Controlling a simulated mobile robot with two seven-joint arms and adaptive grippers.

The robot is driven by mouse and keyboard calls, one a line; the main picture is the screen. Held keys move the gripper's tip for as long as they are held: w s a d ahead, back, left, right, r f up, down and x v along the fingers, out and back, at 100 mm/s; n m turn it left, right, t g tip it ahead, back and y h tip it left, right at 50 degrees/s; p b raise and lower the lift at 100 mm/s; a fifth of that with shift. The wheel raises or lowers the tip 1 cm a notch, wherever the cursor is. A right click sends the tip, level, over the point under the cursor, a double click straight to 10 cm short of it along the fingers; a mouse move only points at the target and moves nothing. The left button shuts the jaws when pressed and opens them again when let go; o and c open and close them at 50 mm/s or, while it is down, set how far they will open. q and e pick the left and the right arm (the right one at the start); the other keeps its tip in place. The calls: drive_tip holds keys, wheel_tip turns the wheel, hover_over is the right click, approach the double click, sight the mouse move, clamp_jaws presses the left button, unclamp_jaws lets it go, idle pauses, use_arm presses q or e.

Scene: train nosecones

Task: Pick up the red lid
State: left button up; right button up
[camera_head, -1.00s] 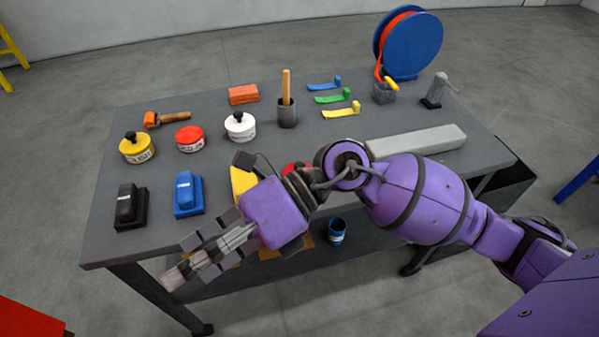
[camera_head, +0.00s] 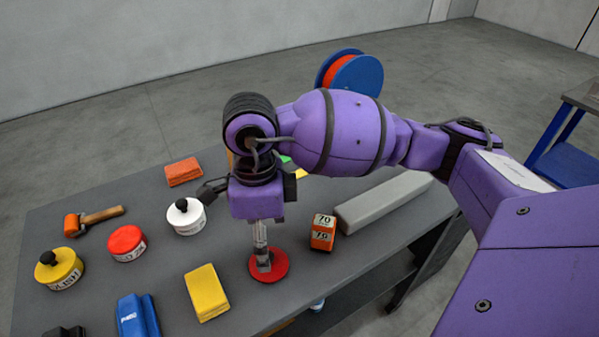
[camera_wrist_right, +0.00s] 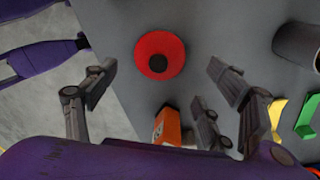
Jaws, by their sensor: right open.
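The red lid (camera_head: 279,266) is a round disc lying on the grey table near its front edge. In the wrist view the red lid (camera_wrist_right: 148,44) shows whole, with a black knob at its middle. My right gripper (camera_head: 262,264) points down over the lid and hides its knob in the head view. In the wrist view my right gripper (camera_wrist_right: 158,78) has its fingers spread wide and empty, with the lid showing beyond and between them. I cannot tell the exact height of the fingertips above the lid.
An orange block (camera_head: 323,232) marked 70 stands just right of the lid. A yellow block (camera_head: 206,292) lies to its left. A white pot (camera_head: 186,216), a red tin (camera_head: 127,243) and a yellow pot (camera_head: 59,269) stand further left. A long grey bar (camera_head: 384,201) lies at right.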

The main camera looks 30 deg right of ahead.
sight(278, 260)
drive_tip(key=f, duration=0.4)
drive_tip(key=s+f, duration=0.1)
drive_tip(key=shift+a+f+p, duration=0.2)
drive_tip(key=shift+f+p, duration=0.15)
drive_tip(key=shift+f, duration=0.05)
drive_tip(key=c, duration=1.3)
drive_tip(key=shift+f, duration=0.15)
drive_tip(key=shift+c, duration=1.4)
